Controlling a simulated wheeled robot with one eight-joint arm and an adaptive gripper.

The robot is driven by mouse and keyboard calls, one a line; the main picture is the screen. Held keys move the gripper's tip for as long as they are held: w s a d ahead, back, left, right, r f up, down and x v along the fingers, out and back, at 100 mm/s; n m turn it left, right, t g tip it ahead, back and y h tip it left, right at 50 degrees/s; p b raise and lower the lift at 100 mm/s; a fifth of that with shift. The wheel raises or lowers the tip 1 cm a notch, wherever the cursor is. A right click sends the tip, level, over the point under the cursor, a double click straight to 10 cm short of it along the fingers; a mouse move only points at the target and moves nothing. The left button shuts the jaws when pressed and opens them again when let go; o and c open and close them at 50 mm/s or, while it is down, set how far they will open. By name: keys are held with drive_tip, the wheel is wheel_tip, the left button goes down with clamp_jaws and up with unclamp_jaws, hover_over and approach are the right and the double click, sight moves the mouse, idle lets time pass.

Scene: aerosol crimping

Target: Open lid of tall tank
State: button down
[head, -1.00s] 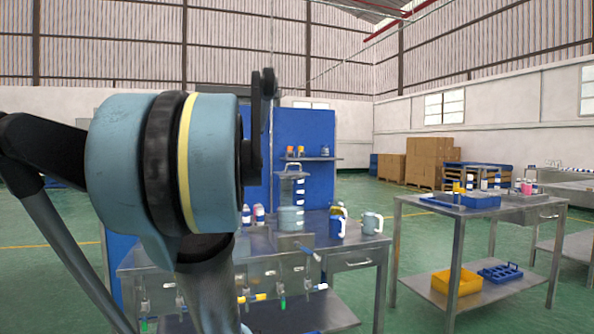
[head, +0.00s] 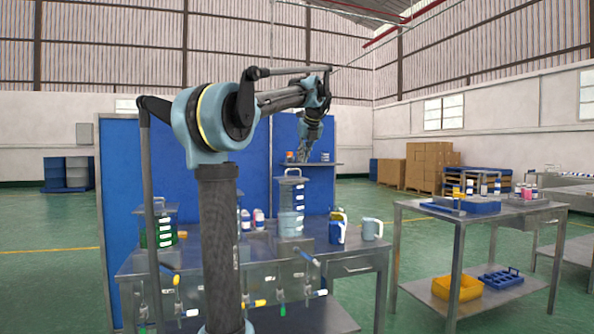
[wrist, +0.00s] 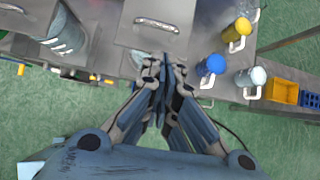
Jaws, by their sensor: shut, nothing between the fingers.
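The tall tank (head: 291,212) is a clear cylinder with white marks, standing upright on the metal bench in the head view. Its flat lid (head: 293,179) lies on top, closed, with a loop handle (head: 293,171). In the wrist view the lid (wrist: 150,36) is a grey square plate near the top, and its handle (wrist: 157,24) shows as a pale bar. My gripper (head: 303,157) is above the tank in the head view, apart from the lid handle. In the wrist view my gripper (wrist: 163,66) has its fingers together and empty, just below the lid's lower edge.
A second tank (head: 160,232) with green liquid stands to the left. A blue mug (head: 338,231) and a pale mug (head: 372,228) stand right of the tall tank. A blue panel (head: 255,180) and shelf (head: 318,163) are behind. Valves hang along the bench front.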

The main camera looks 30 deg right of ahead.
drive_tip(key=x, duration=0.9)
drive_tip(key=shift+w+f, duration=0.2)
drive_tip(key=shift+f, duration=0.1)
drive_tip(key=shift+r, duration=0.1)
